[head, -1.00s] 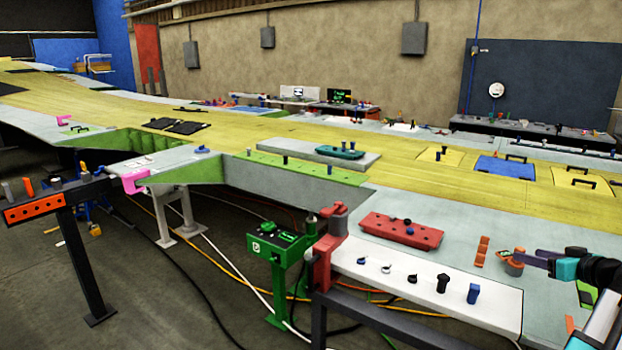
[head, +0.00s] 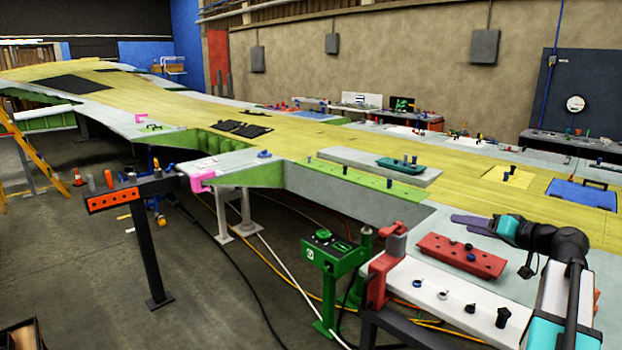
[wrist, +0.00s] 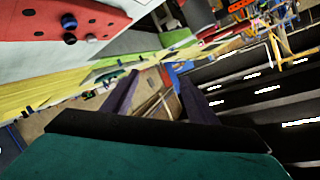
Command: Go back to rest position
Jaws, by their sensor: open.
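My gripper (head: 468,223) shows at the right of the head view, with dark purple fingers and a teal and black wrist. It is above the grey wing surface, beyond the red perforated block (head: 460,256). In the wrist view the two fingers (wrist: 154,92) stand apart with nothing between them. The red block also shows at the top left of the wrist view (wrist: 60,18).
A white strip (head: 450,295) with several small knobs lies along the near edge, beside a red clamp (head: 385,275). A green stand (head: 335,262) and an orange perforated bar (head: 125,198) stand left. Cables cross the floor.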

